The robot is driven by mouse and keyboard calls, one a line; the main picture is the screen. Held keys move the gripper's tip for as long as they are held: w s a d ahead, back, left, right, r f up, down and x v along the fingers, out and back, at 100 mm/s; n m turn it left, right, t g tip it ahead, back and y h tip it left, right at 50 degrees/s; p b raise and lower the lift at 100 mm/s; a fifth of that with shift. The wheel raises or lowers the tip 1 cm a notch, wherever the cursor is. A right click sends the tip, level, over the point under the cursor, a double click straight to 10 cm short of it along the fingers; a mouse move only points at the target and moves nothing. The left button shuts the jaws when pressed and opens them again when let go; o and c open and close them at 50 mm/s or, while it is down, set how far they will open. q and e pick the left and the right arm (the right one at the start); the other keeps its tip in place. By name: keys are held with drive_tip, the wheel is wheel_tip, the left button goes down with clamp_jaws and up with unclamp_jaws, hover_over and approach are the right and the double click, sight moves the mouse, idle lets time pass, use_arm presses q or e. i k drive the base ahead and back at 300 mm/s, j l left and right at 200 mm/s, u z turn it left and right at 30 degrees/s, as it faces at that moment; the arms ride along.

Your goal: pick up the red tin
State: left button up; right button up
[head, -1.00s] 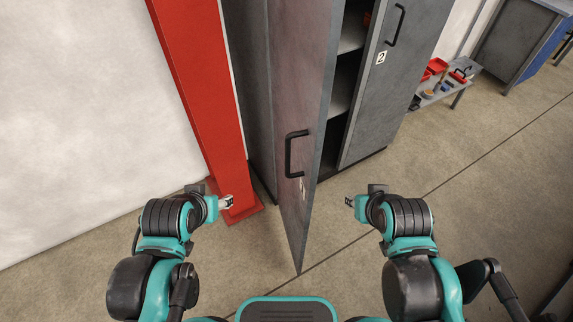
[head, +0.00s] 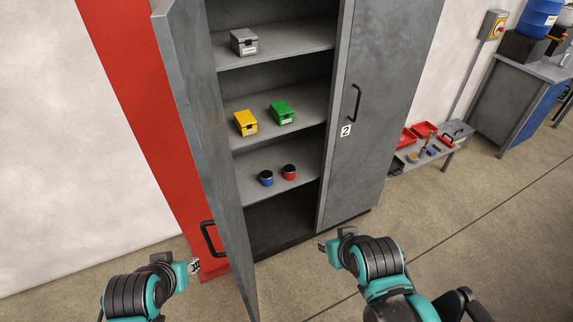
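The red tin (head: 289,172) is a small round tin with a dark top, standing upright on a lower shelf (head: 300,150) of the open cabinet. A blue tin (head: 266,178) stands just left of it, with a small gap. My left gripper (head: 194,266) is in front of the red pillar, left of the open door and well away from the tin. My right gripper (head: 322,246) is in front of the cabinet's base, below and right of the tin. Both are small and seen side-on, so I cannot tell whether their fingers are open. Neither touches the tin.
The open cabinet door (head: 205,150) stands between my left gripper and the shelves. The door marked 2 (head: 375,120) is shut. Yellow (head: 246,123), green (head: 281,113) and grey (head: 244,42) boxes sit on higher shelves. A low bench (head: 410,165) stands at right; floor is clear before it.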

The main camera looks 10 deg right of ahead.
sight(289, 170)
drive_tip(key=l+u, duration=0.15)
drive_tip(key=l, duration=0.9)
drive_tip(key=i+l+z, duration=0.1)
drive_tip(key=i+z, duration=0.25)
drive_tip(key=i, duration=0.35)
